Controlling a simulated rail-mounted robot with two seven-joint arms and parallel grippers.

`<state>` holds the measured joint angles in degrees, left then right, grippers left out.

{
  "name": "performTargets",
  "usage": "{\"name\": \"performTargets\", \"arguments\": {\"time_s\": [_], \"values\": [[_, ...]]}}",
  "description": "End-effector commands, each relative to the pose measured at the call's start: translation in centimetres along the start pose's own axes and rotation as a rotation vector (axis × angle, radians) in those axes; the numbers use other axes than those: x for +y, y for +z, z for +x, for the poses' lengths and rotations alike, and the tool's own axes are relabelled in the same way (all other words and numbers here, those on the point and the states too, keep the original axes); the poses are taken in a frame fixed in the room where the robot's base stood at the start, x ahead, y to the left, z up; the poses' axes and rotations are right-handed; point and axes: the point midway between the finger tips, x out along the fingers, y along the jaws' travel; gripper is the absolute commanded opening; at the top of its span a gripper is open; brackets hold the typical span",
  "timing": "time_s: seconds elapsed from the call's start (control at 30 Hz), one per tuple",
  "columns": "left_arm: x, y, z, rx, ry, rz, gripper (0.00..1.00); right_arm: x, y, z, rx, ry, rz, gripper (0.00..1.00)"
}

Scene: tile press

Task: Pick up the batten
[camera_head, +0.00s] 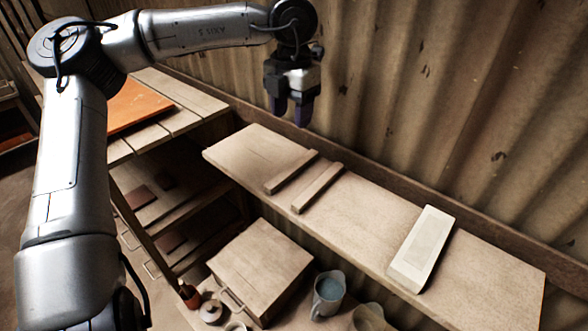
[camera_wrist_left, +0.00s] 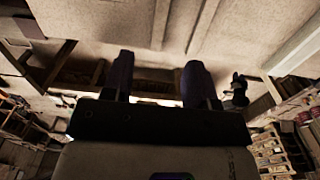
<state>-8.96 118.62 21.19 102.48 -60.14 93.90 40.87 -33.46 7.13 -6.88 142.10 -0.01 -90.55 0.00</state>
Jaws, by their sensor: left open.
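Two narrow wooden strips lie side by side across the long shelf board; which one is the batten I cannot tell. The left strip (camera_head: 291,172) and the right strip (camera_head: 317,187) have a small gap between them. Both strips also seem to show at the top of the left wrist view, the left one (camera_wrist_left: 161,22) and the right one (camera_wrist_left: 203,26). My left gripper (camera_head: 290,112) is open and empty, fingers down, above and behind the board's left part. Its two dark fingers (camera_wrist_left: 158,80) stand apart in the wrist view. My right gripper is not in view.
A pale block (camera_head: 422,247) lies on the right part of the shelf board (camera_head: 490,275). A corrugated wall (camera_head: 430,100) stands behind. A wooden box (camera_head: 262,262), a grey jug (camera_head: 328,293) and small pots (camera_head: 211,311) stand below. An orange sheet (camera_head: 135,105) lies at the left.

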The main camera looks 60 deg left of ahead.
Motion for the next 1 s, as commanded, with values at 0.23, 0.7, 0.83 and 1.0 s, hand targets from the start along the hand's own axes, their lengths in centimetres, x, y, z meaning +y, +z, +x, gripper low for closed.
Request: {"name": "performTargets", "arguments": {"time_s": [0.23,0.7,0.83,1.0], "values": [[-0.1,0.0,3.6,0.003,-0.005,-0.020,0.53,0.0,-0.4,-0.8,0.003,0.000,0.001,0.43],[-0.1,0.1,8.4,-0.003,-0.005,-0.020,0.53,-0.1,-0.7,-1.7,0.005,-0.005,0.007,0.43],[-0.2,0.1,9.2,0.001,-0.005,-0.020,0.53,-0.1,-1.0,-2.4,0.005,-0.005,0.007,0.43],[-0.2,0.2,11.1,0.002,-0.005,-0.020,0.53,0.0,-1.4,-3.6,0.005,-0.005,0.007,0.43]]}}
